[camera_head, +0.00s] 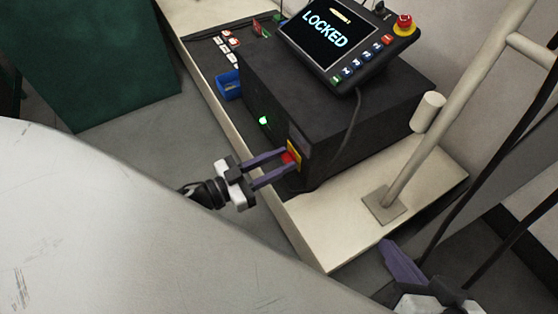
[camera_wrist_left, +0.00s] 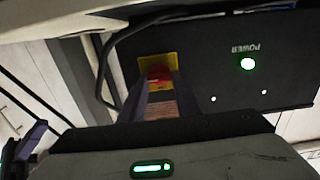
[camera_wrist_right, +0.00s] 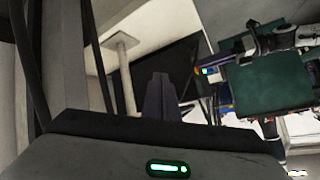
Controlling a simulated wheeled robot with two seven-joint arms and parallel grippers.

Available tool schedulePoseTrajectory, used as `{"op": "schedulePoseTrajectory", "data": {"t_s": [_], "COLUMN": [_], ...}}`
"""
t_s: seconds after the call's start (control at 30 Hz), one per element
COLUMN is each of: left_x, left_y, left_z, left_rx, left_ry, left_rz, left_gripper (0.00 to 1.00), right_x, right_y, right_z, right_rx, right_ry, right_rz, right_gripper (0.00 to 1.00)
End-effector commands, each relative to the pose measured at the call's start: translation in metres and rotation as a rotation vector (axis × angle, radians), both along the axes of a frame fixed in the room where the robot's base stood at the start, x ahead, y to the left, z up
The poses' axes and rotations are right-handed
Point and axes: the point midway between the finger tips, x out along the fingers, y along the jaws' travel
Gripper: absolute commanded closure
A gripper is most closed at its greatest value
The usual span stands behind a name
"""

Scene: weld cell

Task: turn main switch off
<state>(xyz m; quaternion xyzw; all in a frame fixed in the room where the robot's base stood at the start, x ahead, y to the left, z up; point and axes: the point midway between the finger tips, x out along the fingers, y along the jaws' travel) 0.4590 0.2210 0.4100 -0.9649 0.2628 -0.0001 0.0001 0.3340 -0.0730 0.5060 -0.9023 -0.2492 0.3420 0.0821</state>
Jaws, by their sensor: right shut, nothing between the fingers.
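The main switch is a red knob (camera_head: 288,158) on a yellow plate (camera_head: 295,151), low on the end face of a black cabinet (camera_head: 330,110). The knob also shows in the left wrist view (camera_wrist_left: 159,73), on its yellow plate. My left gripper (camera_head: 286,162) has its two purple fingers apart, one on each side of the knob, with the tips at the plate. I cannot tell if they touch the knob. A green lamp marked POWER (camera_wrist_left: 248,64) is lit on the same face. My right gripper (camera_wrist_right: 160,82) is shut and empty, away from the cabinet.
A pendant (camera_head: 330,38) reading LOCKED, with a red stop button (camera_head: 404,24), sits on the cabinet; its cable hangs down the side. A pale post (camera_head: 425,140) rises from the bench at right. A green panel (camera_head: 95,60) stands at left.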

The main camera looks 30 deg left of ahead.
Motion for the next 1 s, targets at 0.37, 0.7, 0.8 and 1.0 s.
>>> {"op": "schedulePoseTrajectory", "data": {"t_s": [0.37, 0.7, 0.8, 1.0], "left_x": [0.000, 0.000, 0.000, 0.000], "left_y": [0.000, 0.002, 0.002, 0.003], "left_z": [0.001, 0.003, 0.003, 0.001], "left_rx": [-0.028, -0.208, -0.288, -0.454], "left_ry": [0.018, 0.127, 0.174, 0.270], "left_rz": [0.000, 0.000, 0.000, 0.000], "left_gripper": [0.93, 0.93, 0.93, 0.93], "right_x": [0.000, -0.005, -0.007, -0.008], "right_y": [-0.001, -0.012, -0.017, -0.025], "right_z": [0.004, -0.011, -0.018, -0.028], "right_rx": [-0.010, -0.093, -0.126, -0.176], "right_ry": [-0.001, 0.065, 0.088, 0.118], "right_rz": [0.000, 0.001, 0.001, 0.000], "right_gripper": [1.00, 1.00, 1.00, 1.00]}}
